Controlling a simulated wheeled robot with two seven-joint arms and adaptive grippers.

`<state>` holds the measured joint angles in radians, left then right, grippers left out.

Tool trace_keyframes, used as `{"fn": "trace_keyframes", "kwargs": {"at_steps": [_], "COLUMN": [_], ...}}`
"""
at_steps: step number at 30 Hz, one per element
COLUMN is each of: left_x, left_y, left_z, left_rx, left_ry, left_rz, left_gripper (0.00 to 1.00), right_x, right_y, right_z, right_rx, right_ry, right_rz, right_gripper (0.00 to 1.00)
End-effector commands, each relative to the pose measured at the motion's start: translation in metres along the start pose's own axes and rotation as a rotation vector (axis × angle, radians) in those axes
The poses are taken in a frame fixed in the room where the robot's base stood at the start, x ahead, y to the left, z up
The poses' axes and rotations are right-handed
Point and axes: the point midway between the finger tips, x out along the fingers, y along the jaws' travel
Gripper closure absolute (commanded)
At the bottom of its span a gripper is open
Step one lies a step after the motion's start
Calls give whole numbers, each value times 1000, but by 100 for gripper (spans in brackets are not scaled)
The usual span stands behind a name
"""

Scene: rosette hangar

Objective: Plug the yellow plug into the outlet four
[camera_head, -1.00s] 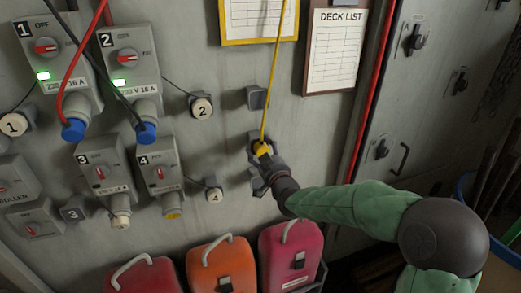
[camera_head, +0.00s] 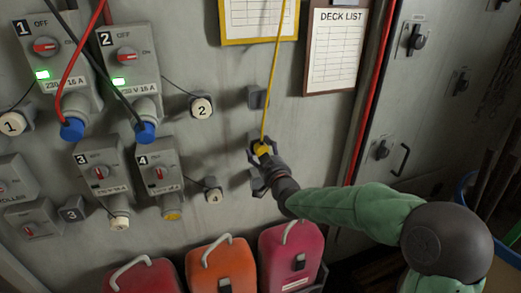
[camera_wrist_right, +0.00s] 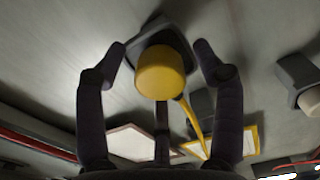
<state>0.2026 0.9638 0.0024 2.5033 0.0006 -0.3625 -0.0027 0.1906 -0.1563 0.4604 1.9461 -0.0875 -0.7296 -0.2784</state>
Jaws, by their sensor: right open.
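The yellow plug (camera_head: 262,150) sits in a dark grey wall holder right of the outlets, its yellow cord rising upward. My right gripper (camera_head: 265,158) is at it, jaws spread. In the right wrist view, the plug (camera_wrist_right: 160,74) lies between the two open fingers (camera_wrist_right: 160,50), with gaps on both sides. My left gripper is out of view.
Outlets one (camera_head: 50,62) and two (camera_head: 128,62) have blue plugs in and green lights. Outlet three (camera_head: 101,178) is left of four. Red and orange canisters (camera_head: 222,266) stand below. The wall between holder and outlet four is mostly clear.

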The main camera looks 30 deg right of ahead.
Motion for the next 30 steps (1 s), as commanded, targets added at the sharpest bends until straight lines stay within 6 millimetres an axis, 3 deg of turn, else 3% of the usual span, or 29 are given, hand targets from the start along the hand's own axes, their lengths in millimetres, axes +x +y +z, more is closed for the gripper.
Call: {"fn": "trace_keyframes", "kwargs": {"at_steps": [2,6,9,30], "left_x": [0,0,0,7], "left_y": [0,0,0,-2], "left_z": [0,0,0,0], "left_rx": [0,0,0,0], "left_ry": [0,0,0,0], "left_rz": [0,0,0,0], "left_gripper": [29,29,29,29], "right_x": [0,0,0,-16], "right_y": [0,0,0,0], "right_z": [0,0,0,0], "right_rx": [0,0,0,0], "right_ry": [0,0,0,2], "right_rz": [0,0,0,0], "right_gripper": [37,77,100,100]}}
